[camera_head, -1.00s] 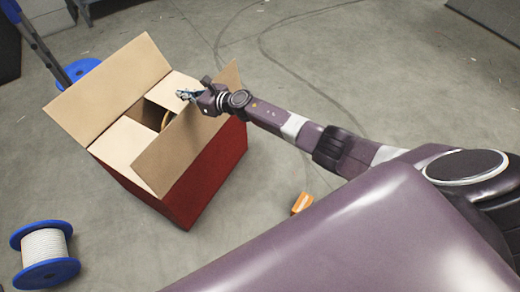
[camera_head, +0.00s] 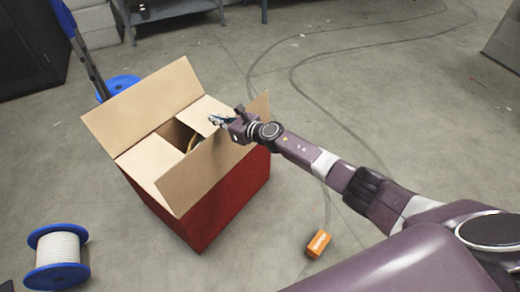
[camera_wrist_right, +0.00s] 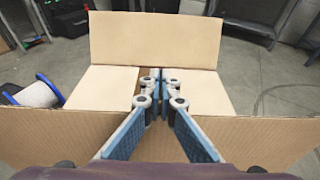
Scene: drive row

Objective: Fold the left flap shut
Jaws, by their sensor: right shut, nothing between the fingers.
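A red cardboard box (camera_head: 232,200) stands on the floor in the head view. Its far-left flap (camera_head: 140,100) stands up and leans outward. Its near flap (camera_head: 205,170) also stands up. Two flaps lie folded inward, one at the left end (camera_head: 148,162) and one at the right end (camera_head: 203,113), with a gap between them. A brownish curved thing shows partly in the gap. My right gripper (camera_head: 217,120) is shut and empty, over the right-end flap; contact is unclear. In the right wrist view the shut fingers (camera_wrist_right: 160,80) reach over the near flap (camera_wrist_right: 60,135). My left gripper is not in view.
A blue-ended white spool (camera_head: 58,257) stands at the lower left. An orange object (camera_head: 318,244) lies on the floor right of the box. A grey rack (camera_head: 175,10) stands at the back.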

